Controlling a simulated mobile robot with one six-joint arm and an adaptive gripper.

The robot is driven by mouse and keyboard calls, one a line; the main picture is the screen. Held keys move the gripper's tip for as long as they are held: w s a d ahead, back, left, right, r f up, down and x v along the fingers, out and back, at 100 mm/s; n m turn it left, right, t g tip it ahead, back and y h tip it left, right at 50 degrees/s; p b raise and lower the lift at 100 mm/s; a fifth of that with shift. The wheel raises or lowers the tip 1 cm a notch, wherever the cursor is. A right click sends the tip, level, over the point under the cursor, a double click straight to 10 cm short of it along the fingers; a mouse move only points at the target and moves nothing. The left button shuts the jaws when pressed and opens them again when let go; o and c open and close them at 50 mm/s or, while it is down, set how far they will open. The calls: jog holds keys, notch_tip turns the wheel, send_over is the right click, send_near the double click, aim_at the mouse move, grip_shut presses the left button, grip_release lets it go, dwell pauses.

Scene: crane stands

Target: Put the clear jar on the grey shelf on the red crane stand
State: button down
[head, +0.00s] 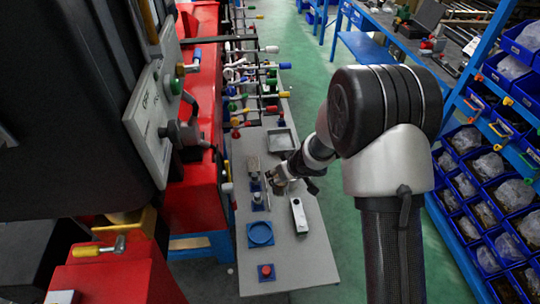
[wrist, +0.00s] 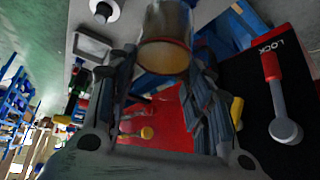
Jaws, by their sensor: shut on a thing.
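The clear jar (wrist: 166,48) shows in the wrist view between the fingers of my gripper (wrist: 168,72), with an amber-toned round end facing the camera. My gripper is shut on it. In the head view my gripper (head: 281,184) is over the grey shelf (head: 311,258), near its middle; the jar is too small to make out clearly there. I cannot tell whether the jar touches the shelf. The red crane stand (head: 203,110) rises along the shelf's left side.
Blue bin racks (head: 490,165) stand at right. The shelf's front right is bare.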

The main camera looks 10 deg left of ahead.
jog(key=shift+s+d+f+b, duration=0.1)
jog(key=shift+f+b, duration=3.15)
jog(key=shift+f, duration=1.7)
jog(key=shift+d+f+b, duration=0.1)
jog(key=shift+f+b, duration=3.15)
jog(key=shift+f, duration=1.65)
jog(key=c, duration=0.8)
grip_release()
jog(key=shift+r, duration=0.15)
